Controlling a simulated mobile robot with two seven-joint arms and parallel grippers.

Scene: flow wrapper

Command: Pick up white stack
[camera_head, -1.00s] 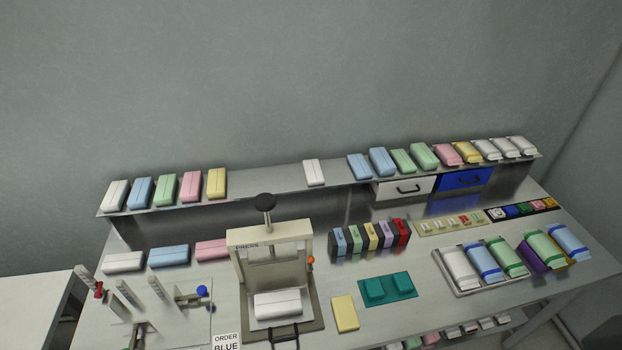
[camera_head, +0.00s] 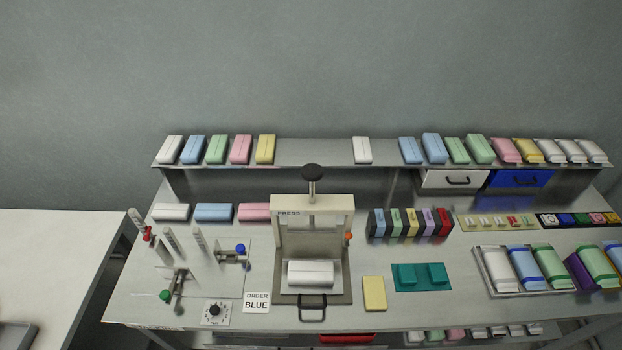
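A white stack (camera_head: 310,273) lies flat in the press (camera_head: 313,222) at the middle of the bench, on the press base under its frame. Another white stack (camera_head: 171,212) lies on the bench at the left, beside a blue stack (camera_head: 213,212) and a pink stack (camera_head: 255,212). On the shelf, one white stack (camera_head: 170,150) stands at the left end and another white stack (camera_head: 362,150) stands alone near the middle. I cannot tell which of them the task means. Neither of my grippers is in view.
The long shelf (camera_head: 315,152) runs along the back with coloured stacks. A tray (camera_head: 484,272) holds wrapped packs at the right. A yellow block (camera_head: 374,293) and teal holder (camera_head: 421,278) lie right of the press. Upright posts and clamps (camera_head: 178,284) stand at the left. An order card (camera_head: 256,302) reads BLUE.

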